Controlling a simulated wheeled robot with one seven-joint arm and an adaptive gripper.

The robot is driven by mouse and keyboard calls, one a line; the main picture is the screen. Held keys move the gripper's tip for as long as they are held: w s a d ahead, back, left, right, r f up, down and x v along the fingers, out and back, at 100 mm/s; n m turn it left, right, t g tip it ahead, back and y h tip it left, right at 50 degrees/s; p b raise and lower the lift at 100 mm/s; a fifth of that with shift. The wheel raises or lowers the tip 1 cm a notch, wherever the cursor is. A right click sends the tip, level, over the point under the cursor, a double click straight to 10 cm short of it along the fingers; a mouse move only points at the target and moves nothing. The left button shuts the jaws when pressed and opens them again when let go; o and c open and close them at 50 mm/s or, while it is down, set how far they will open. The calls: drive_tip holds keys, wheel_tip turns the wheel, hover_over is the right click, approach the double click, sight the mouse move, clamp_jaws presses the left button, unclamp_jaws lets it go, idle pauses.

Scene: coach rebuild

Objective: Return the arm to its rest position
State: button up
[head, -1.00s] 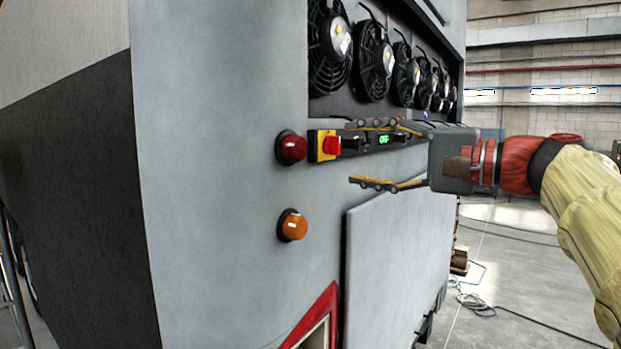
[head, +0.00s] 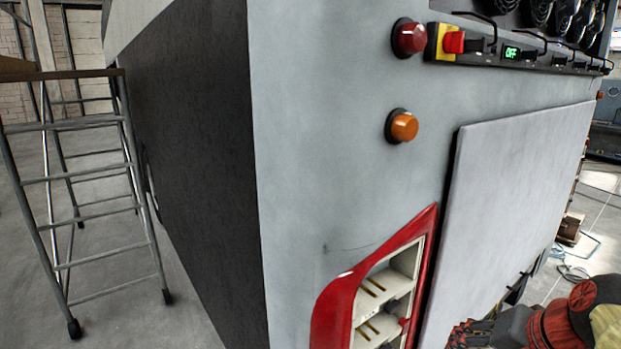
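My arm (head: 607,325) is in the lower right corner of the head view, in front of the coach's grey lower panel. My gripper (head: 468,333) is at the bottom edge, pointing left. Its fingers are dark and partly cut off by the frame, so their opening is hard to judge. I see nothing held in it. It is well below the control strip and apart from the switches.
The grey coach body (head: 330,170) fills the middle.

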drive_tip(key=s+a+f+n+b, duration=0.3)
drive_tip(key=f+b, duration=0.3)
drive_tip(key=f, duration=0.4)
drive_tip(key=s+a+f+n+b, duration=0.4)
drive_tip(key=s+a+f+b, duration=0.2)
drive_tip(key=f, duration=0.5)
drive_tip(key=shift+a+g+h, duration=0.2)
drive_tip(key=shift+g+h, duration=0.1)
